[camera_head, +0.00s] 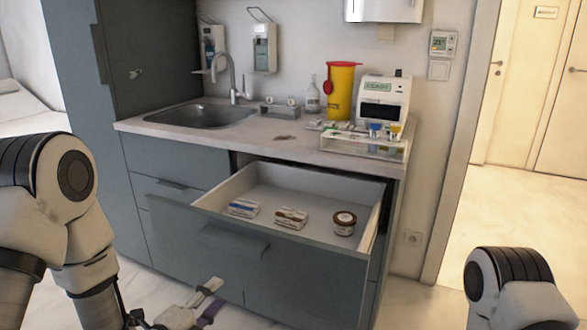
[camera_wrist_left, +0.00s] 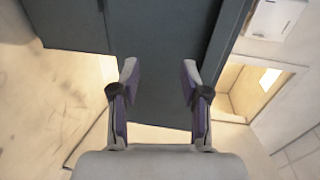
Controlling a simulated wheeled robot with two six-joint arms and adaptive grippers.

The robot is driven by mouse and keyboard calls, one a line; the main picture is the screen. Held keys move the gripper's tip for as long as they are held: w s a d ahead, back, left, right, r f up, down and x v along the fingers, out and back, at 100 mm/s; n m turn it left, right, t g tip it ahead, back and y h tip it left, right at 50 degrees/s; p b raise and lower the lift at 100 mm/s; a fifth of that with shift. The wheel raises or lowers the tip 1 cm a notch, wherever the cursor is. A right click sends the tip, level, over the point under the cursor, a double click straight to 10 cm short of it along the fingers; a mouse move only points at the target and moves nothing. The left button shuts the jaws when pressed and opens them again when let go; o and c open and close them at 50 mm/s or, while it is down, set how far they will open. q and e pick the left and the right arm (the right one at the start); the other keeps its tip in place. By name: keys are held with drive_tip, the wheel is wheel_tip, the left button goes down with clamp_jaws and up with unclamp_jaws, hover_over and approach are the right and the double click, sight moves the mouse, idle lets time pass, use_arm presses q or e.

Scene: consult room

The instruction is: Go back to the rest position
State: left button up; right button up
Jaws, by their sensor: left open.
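My left gripper (camera_head: 211,296) is low in front of the grey cabinet (camera_head: 165,205), below the handle of the open drawer. In the left wrist view the two fingers of my left gripper (camera_wrist_left: 160,75) are spread apart with nothing between them. The dark cabinet front lies beyond them. Part of my right arm shows at the lower right of the head view, but its gripper is out of view.
The open drawer (camera_head: 225,246) juts out above my left gripper. It holds two small boxes (camera_head: 244,208) (camera_head: 291,218) and a brown jar (camera_head: 344,224). The counter (camera_head: 235,143) carries a sink, yellow container (camera_head: 341,92) and white device (camera_head: 384,100). Floor at right is clear.

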use_arm(q)
drive_tip(key=s+a+f+n+g+y, duration=0.2)
drive_tip(key=s+f+n+g, duration=0.4)
drive_tip(key=s+f, duration=0.6)
drive_tip(key=s+a+f+n+g+y, duration=0.25)
drive_tip(key=s+f+n+g, duration=0.45)
drive_tip(key=f, duration=0.9)
drive_tip(key=s+a+f+n+g+y, duration=0.1)
drive_tip(key=s+f+n+g, duration=0.15)
drive_tip(key=s+n, duration=0.65)
wheel_tip(320, 180, up, 18)
drive_tip(key=p, duration=1.7)
drive_tip(key=shift+w, duration=0.3)
drive_tip(key=shift+a, duration=0.1)
